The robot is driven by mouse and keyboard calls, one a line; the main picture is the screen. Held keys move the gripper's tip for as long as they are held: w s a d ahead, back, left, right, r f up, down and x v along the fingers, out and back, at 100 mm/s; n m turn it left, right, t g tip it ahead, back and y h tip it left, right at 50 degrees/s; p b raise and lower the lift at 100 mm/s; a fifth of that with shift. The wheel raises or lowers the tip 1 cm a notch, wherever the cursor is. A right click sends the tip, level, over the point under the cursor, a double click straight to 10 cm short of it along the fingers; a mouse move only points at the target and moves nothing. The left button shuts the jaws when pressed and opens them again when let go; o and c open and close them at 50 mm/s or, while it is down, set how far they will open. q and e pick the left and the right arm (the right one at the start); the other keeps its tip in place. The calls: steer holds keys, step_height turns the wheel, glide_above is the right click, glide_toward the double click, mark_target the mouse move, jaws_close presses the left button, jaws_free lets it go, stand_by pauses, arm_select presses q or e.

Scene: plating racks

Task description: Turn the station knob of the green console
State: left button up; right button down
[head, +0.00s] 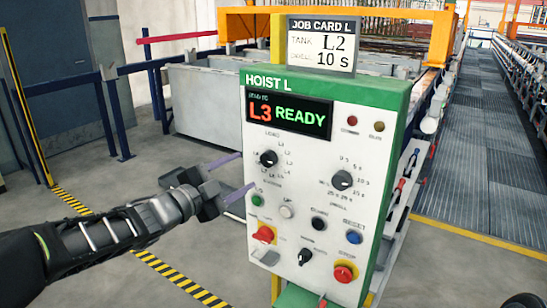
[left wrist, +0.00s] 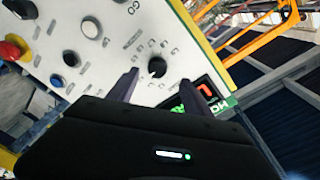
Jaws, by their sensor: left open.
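The green console (head: 385,95) has a white face and stands in the middle of the head view. Its station knob (head: 268,158) is a small black dial ringed by position labels, on the left below the display (head: 289,115), which reads L3 READY. My left gripper (head: 247,171) is open at the left edge of the face, fingers pointing at the panel. In the left wrist view the station knob (left wrist: 157,68) shows between and just beyond the open fingertips (left wrist: 158,80), apparently untouched.
A job card (head: 320,45) on top reads TANK L2, 10 S. The face also carries a dwell knob (head: 342,180), several buttons, a red switch (head: 264,234) and a red stop button (head: 343,272). Railings and tanks stand behind; the floor at left is clear.

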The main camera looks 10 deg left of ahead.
mark_target(266, 161)
arm_select(q)
steer(key=x, duration=0.3)
steer(key=d+p+x, duration=0.1)
steer(key=x, duration=0.2)
steer(key=shift+s+r+p, duration=0.15)
steer(key=shift+r+p, duration=0.05)
steer(key=shift+p, duration=0.1)
steer(key=shift+w+d, duration=0.25)
steer(key=shift+w, duration=0.25)
arm_select(e)
steer(key=shift+s+d+r, duration=0.1)
steer(key=shift+s+r, duration=0.25)
steer(key=shift+r, duration=0.45)
arm_select(q)
steer(key=shift+f, duration=0.1)
jaws_close()
